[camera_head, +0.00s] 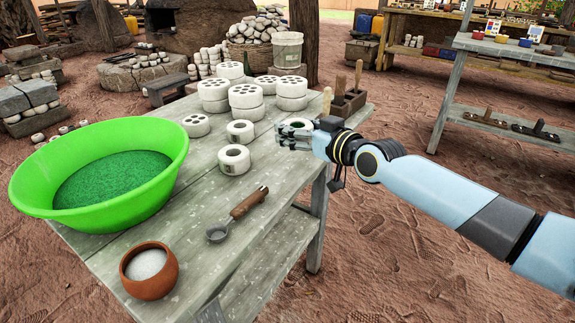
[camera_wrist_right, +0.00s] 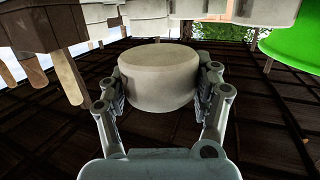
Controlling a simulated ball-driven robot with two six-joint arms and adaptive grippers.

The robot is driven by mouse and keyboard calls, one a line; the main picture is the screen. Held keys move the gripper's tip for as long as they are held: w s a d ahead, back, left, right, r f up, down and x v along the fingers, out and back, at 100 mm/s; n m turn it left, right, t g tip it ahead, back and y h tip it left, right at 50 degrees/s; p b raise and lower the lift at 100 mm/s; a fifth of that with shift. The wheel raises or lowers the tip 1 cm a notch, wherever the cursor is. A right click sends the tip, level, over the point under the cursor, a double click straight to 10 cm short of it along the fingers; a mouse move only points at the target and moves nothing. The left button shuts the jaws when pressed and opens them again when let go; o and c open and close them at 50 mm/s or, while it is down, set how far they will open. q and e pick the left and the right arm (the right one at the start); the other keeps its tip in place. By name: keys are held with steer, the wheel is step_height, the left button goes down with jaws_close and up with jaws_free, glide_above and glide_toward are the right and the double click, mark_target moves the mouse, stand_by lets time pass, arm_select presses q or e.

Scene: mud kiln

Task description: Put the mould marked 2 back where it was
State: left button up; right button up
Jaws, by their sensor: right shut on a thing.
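A round white mould (camera_head: 296,122) with a dark green hollow is in my right gripper (camera_head: 293,137), at the right side of the grey wooden table (camera_head: 215,262). In the right wrist view the fingers of my right gripper (camera_wrist_right: 160,98) press on both sides of the white mould (camera_wrist_right: 158,62). Its number is not readable. Two similar single white moulds stand on the table to its left, one behind (camera_head: 240,127) and one in front (camera_head: 234,154). I cannot read marks on them. My left gripper is not in view.
A bright green basin (camera_head: 170,140) with green contents fills the table's left. A clay bowl of white powder (camera_head: 148,292) and a wooden-handled ladle (camera_head: 248,203) lie in front. Stacked perforated white moulds (camera_head: 246,96) and a holder of wooden-handled tools (camera_head: 350,101) stand behind.

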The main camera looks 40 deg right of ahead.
mark_target(288, 159)
steer(key=shift+w+a+f+b, duration=0.2)
steer(key=shift+w+a+f, duration=0.2)
steer(key=shift+w, duration=0.15)
steer(key=shift+w+a+f+b, duration=0.25)
steer(key=shift+w+f, duration=0.1)
steer(key=shift+w, duration=0.15)
steer(key=shift+f+b, duration=1.6)
steer(key=shift+f, duration=0.45)
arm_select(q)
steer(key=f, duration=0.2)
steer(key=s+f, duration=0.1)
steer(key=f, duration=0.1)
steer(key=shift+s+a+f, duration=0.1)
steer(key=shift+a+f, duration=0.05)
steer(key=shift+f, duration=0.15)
arm_select(e)
steer(key=o, duration=1.4)
steer(key=shift+r, duration=0.1)
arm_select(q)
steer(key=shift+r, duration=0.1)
